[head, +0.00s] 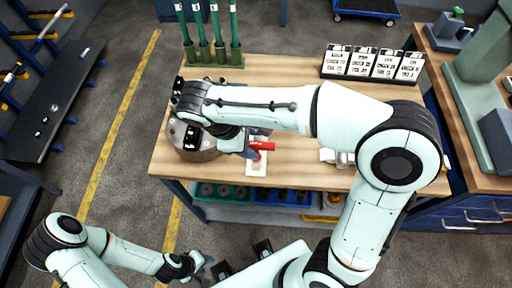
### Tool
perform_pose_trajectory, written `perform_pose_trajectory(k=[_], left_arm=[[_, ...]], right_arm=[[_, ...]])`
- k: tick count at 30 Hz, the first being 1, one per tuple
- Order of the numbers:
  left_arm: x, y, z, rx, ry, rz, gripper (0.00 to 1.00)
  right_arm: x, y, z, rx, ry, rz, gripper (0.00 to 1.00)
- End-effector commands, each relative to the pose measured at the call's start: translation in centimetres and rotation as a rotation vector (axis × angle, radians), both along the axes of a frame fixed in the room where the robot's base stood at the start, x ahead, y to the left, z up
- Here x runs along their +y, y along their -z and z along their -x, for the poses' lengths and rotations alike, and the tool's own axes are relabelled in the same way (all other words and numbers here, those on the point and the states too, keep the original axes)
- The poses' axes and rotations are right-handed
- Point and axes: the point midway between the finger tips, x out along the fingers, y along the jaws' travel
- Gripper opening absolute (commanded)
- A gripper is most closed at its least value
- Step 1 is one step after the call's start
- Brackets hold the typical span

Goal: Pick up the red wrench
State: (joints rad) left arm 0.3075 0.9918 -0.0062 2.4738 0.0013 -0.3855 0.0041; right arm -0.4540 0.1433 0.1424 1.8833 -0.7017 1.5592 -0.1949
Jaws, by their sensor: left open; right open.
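A red tool (264,146), which I take to be the red wrench, shows at the front of the wooden table (290,75). Its left part is hidden by my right gripper, so its full shape cannot be told. My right gripper (256,142) is open at the red tool's left end, its fingers close to it. I cannot tell whether they touch. A small white tray (257,168) lies just below the red tool in the picture. My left gripper (206,266) is open and empty, low in front of the table, away from the tool.
A round metal part (190,145) sits at the table's left, partly under my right wrist. Green upright tools stand in a holder (215,56) at the back left. White cards (373,64) stand at the back right. Bins (222,191) sit on the shelf below.

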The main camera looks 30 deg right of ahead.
Motion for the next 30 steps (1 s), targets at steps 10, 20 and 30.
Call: perform_pose_trajectory(k=[10,20,30], left_arm=[[0.0,0.5,0.2,0.002,0.001,0.0,0.43],[0.0,0.8,0.4,0.004,0.0,0.0,0.43],[0.0,0.8,0.4,0.003,0.0,0.0,0.43]], right_arm=[[-1.9,2.9,0.3,0.002,0.002,0.002,0.54],[-3.2,5.4,0.4,0.0,0.001,0.0,0.54],[-3.1,5.3,0.4,0.0,0.001,0.0,0.0]])
